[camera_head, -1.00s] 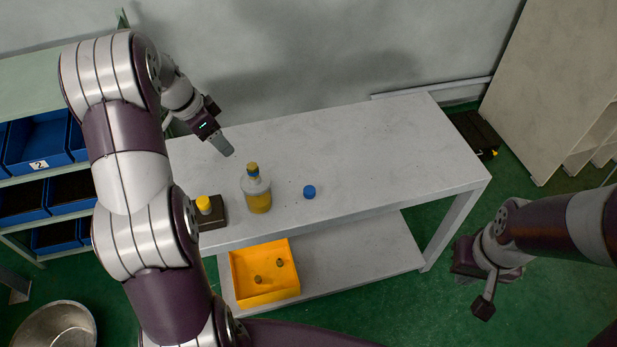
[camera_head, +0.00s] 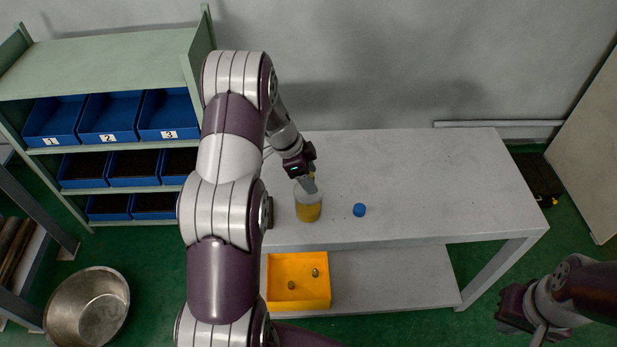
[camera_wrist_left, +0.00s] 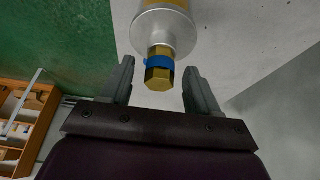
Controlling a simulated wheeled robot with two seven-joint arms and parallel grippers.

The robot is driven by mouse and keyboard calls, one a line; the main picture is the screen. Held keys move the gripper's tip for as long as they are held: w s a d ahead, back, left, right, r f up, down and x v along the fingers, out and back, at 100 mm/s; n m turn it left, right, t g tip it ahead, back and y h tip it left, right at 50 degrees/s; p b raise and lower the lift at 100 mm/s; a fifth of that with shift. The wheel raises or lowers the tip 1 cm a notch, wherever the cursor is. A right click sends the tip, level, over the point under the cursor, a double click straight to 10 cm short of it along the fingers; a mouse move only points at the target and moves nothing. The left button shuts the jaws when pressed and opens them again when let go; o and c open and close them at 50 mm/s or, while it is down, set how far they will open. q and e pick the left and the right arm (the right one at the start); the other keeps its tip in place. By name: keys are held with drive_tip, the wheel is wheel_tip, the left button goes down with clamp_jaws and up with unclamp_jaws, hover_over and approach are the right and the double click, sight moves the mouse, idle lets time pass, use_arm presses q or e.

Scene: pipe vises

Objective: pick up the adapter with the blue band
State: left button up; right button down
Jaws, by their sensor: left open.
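The adapter with the blue band (camera_wrist_left: 160,62) is a brass hexagonal piece in the left wrist view. My left gripper (camera_wrist_left: 159,68) is open, with one finger on each side of the adapter and a visible gap on both sides. In the head view, the left gripper (camera_head: 309,184) is over the holder's top and hides most of the adapter. My right gripper (camera_head: 515,308) is at the lower right, away from the table; its jaws are unclear.
A blue cap (camera_head: 359,210) lies on the grey table (camera_head: 430,180) right of the holder. An orange tray (camera_head: 300,302) with two small fittings is on the lower shelf. Numbered blue bins (camera_head: 110,118) stand on the left rack. The table's right half is clear.

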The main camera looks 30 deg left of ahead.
use_arm(q)
clamp_jaws()
drive_tip(key=shift+r, duration=0.1)
